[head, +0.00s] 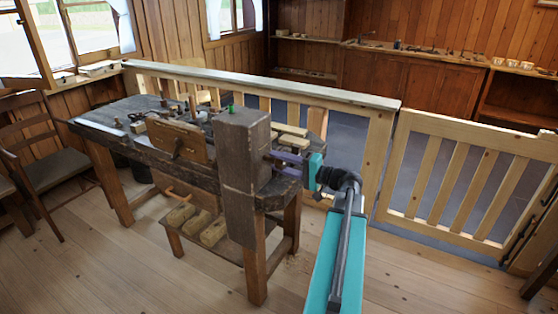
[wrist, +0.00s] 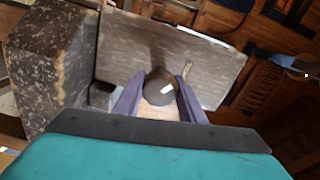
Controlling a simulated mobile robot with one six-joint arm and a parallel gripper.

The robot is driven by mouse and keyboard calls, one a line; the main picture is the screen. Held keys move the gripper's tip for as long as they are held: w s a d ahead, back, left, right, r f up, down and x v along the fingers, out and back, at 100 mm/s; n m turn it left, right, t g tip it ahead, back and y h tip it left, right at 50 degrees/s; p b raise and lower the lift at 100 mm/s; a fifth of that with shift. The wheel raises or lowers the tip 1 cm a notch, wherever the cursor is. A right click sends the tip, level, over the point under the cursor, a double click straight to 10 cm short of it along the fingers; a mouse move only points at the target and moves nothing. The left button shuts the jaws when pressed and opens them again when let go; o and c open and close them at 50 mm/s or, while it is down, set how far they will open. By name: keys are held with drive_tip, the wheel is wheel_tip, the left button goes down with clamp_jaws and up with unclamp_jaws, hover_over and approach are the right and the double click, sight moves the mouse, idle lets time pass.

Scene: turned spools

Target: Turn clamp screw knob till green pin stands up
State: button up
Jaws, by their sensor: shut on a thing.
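A dark, round clamp screw knob (wrist: 158,85) with a bright highlight shows in the wrist view, between the purple fingers of my gripper (wrist: 160,98). The fingers are shut on it, one on each side. In the head view my gripper (head: 274,160) reaches in from the right, beside the thick wooden block (head: 240,165) at the bench end. The knob cannot be made out in the head view. A small green pin (head: 230,107) shows at the top of the block; it is too small to tell whether it stands up or leans.
The dark workbench (head: 100,122) carries a wooden board and several small tools. A pale railing (head: 270,86) runs close behind the bench. A slatted gate (head: 455,180) stands to the right. A chair (head: 40,155) is at the left. The floor in front is clear.

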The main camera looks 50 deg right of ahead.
drive_tip(key=m+p, duration=0.3)
drive_tip(key=m, duration=0.2)
drive_tip(key=shift+s+d, duration=0.1)
drive_tip(key=shift+f+m+p, duration=0.15)
drive_tip(key=shift+m+p, duration=0.5)
drive_tip(key=shift+m, duration=0.75)
drive_tip(key=o, duration=1)
drive_tip(key=shift+s, duration=0.1)
drive_tip(key=shift+o, duration=0.2)
drive_tip(key=b+v, duration=0.2)
drive_tip(key=v, duration=1.1)
drive_tip(key=shift+s, duration=0.35)
